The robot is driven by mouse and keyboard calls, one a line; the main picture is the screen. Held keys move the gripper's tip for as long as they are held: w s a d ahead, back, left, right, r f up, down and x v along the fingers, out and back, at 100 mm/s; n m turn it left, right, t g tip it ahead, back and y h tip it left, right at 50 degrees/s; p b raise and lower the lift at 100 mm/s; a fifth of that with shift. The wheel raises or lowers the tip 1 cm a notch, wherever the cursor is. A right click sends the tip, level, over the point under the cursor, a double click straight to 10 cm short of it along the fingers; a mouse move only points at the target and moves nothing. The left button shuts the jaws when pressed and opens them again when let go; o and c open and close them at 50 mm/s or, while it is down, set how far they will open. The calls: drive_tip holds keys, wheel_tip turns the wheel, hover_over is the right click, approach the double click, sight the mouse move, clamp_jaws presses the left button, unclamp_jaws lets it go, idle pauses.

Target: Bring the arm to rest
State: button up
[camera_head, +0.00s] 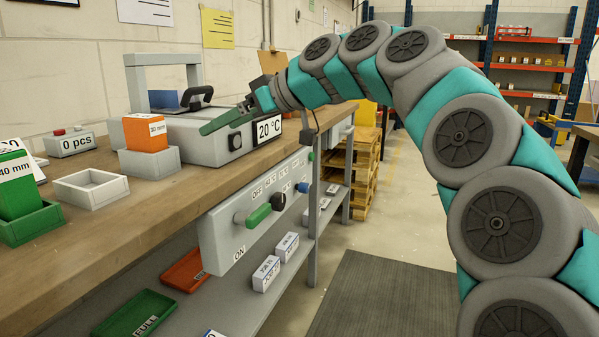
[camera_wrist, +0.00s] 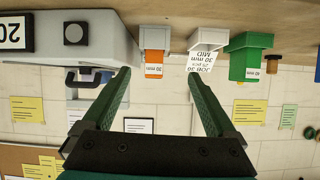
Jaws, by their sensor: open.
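My arm arches in from the right, and my gripper (camera_head: 206,128) hangs in front of the grey machine with the "20 °C" sign (camera_head: 269,129), over the bench. In the wrist view, which is upside down, the two green fingers of my gripper (camera_wrist: 161,78) stand wide apart with nothing held between them. An orange 30 mm block (camera_head: 145,132) sits in a grey holder beyond the fingers; it also shows in the wrist view (camera_wrist: 154,63). I cannot tell from the head view whether a finger touches the machine.
An empty white tray (camera_head: 91,187) and a green 40 mm block (camera_head: 16,186) in a green holder stand on the wooden bench (camera_head: 120,220). A panel with a green lever (camera_head: 258,215) hangs at the bench front. Open floor with a dark mat (camera_head: 385,295) lies right of it.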

drive_tip(key=s+d+f+m+g+h, duration=0.1)
drive_tip(key=s+d+f+m+h, duration=0.1)
drive_tip(key=s+d+f, duration=0.35)
drive_tip(key=s+d+f+m+g+h, duration=0.1)
drive_tip(key=s+d+f+m+h, duration=0.15)
drive_tip(key=s+f, duration=0.65)
drive_tip(key=s+d+f+m+g+h, duration=0.1)
drive_tip(key=s+d+f+m+h, duration=0.25)
drive_tip(key=f, duration=0.65)
drive_tip(key=s+d+f+m+g+h, duration=0.1)
drive_tip(key=s+d+f+m+h, duration=0.1)
drive_tip(key=s+d+f, duration=0.5)
drive_tip(key=s+d+f+m+g+h, duration=0.1)
drive_tip(key=s+d+f+m+g, duration=0.1)
drive_tip(key=s+d+f, duration=0.5)
drive_tip(key=s+d+m, duration=0.1)
drive_tip(key=s+d, duration=0.1)
drive_tip(key=s, duration=0.4)
drive_tip(key=shift+d+f+g+h, duration=0.25)
drive_tip(key=shift+f+g+h, duration=0.05)
drive_tip(key=shift+f+h, duration=0.1)
